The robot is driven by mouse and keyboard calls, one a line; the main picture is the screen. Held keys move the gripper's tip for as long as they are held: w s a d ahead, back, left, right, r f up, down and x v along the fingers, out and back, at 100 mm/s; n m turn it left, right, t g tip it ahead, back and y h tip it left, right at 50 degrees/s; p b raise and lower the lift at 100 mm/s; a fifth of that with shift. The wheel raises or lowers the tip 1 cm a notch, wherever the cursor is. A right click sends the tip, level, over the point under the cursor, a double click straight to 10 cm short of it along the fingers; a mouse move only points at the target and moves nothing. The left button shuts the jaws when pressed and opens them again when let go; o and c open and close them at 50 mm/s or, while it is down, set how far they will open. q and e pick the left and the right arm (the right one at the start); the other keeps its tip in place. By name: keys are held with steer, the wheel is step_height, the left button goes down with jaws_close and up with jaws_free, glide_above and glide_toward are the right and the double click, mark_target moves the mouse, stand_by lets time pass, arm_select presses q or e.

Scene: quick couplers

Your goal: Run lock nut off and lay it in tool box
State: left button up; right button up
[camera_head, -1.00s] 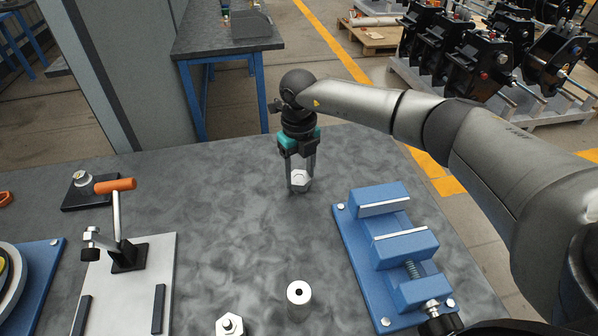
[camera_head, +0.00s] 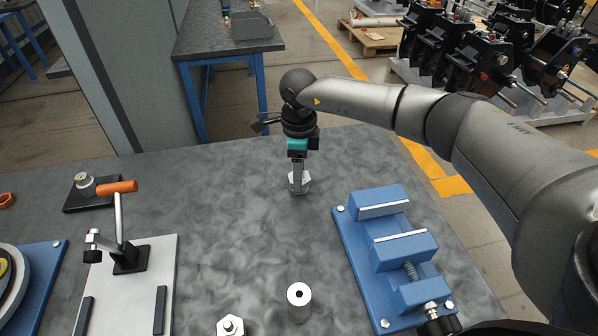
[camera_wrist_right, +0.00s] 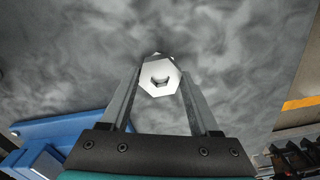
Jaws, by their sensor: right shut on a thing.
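My right gripper (camera_head: 297,182) points down at the middle of the grey bench and is shut on a silver hex nut (camera_head: 305,184). In the right wrist view, the nut (camera_wrist_right: 159,67) sits between the two fingertips (camera_wrist_right: 160,80), its hexagonal face and central hole toward the camera. What lies under the nut is hidden, and I cannot tell whether it is on a thread or touching the bench. My left gripper is not in view. I cannot make out a tool box for certain; a grey open bin (camera_head: 252,25) stands on the rear bench.
A blue vise (camera_head: 404,247) stands right of the gripper. A silver cylinder with a hole (camera_head: 299,303) and a hex piece with a stud (camera_head: 230,326) are at the front. An orange-handled clamp (camera_head: 117,187) is on the left. The bench between is clear.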

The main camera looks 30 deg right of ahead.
steer(key=shift+r+p, duration=1.35)
steer(key=shift+r, duration=0.6)
step_height(320, 180, up, 4)
steer(key=p, duration=0.3)
steer(key=shift+f, duration=0.1)
